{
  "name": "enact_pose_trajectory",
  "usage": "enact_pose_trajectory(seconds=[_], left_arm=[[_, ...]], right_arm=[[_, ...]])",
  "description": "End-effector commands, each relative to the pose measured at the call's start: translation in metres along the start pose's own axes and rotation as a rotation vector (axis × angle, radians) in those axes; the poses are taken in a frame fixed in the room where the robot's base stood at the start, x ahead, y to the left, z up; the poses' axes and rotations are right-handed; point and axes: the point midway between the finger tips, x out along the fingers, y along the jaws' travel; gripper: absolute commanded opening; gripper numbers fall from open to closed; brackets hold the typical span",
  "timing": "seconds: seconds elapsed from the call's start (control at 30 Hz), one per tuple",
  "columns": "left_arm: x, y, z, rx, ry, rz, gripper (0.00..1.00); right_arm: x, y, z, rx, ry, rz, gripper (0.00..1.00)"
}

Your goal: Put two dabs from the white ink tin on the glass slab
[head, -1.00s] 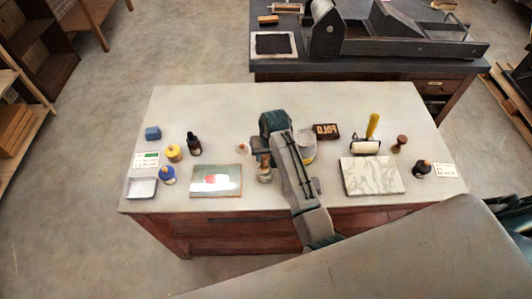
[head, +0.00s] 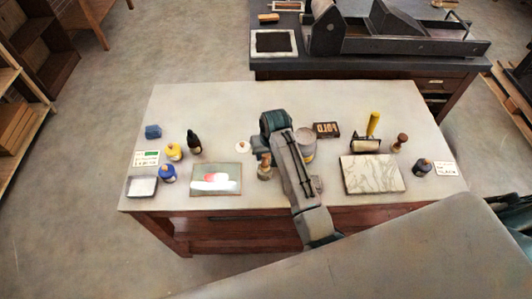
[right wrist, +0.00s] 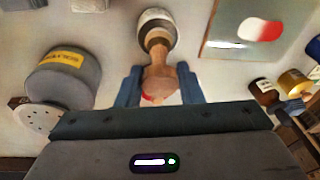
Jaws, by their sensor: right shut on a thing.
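The glass slab (head: 203,171) lies flat at the front left of the pale table, with a red patch and white beside it. It also shows at upper right in the right wrist view (right wrist: 225,22). My right gripper (right wrist: 158,80) is shut on the brown wooden handle of a dabber (right wrist: 155,45) with a pale, dark-rimmed head. In the head view the dabber (head: 264,172) is right of the slab, off it. A small white round piece (head: 242,146) lies behind the slab; I cannot tell whether it is the white ink tin. My left gripper is out of view.
A grey solvent can (right wrist: 65,80) stands close beside my right gripper. A marble slab (head: 372,175) and a roller (head: 366,146) are at right.

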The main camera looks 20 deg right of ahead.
Motion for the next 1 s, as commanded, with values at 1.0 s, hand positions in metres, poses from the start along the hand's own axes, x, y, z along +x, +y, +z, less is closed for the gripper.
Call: enact_pose_trajectory(seconds=[1.0], left_arm=[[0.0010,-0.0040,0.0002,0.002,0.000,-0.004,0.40]], right_arm=[[0.0069,0.0007,0.0010,0.000,0.001,0.000,0.11]])
